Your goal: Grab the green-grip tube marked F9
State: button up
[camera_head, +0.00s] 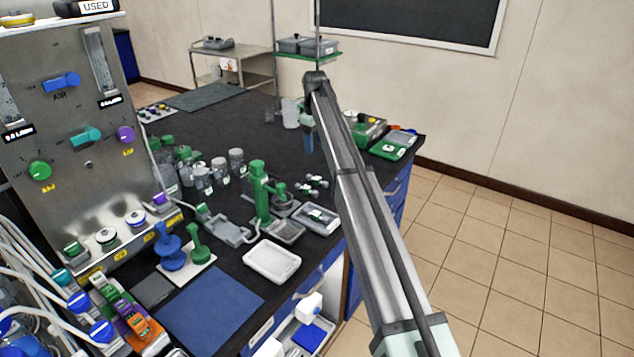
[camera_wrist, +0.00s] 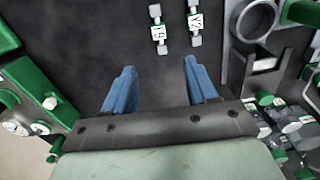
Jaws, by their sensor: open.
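Two small tubes lie side by side on the dark bench top at the top of the wrist view. The left tube (camera_wrist: 158,28) has a white label that seems to read F9, turned on its side. The right tube (camera_wrist: 196,23) is labelled Y2 and shows a little green. The pair also shows small in the head view (camera_head: 313,184), with green parts; their marks are too small to read there. My gripper (camera_wrist: 159,65) is open and empty, its blue fingers apart, with both tubes beyond the fingertips. In the head view my gripper (camera_head: 308,136) is above the bench, behind the tubes.
A green stand (camera_head: 262,190) and a grey tray (camera_head: 318,218) stand close to the tubes. Several lidded jars (camera_head: 219,170) are to the left. Green-and-grey boxes (camera_head: 368,132) stand at the right. A grey ring holder (camera_wrist: 254,19) is right of the tubes in the wrist view.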

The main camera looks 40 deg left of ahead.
send_over(317, 178)
jog(key=f, duration=0.7)
jog(key=shift+a+f, duration=0.25)
jog(key=shift+a, duration=0.1)
jog(key=shift+d+f, duration=0.2)
jog(key=shift+f, duration=1.15)
jog(key=shift+d+f, duration=0.15)
jog(key=shift+f, duration=1.2)
grip_shut()
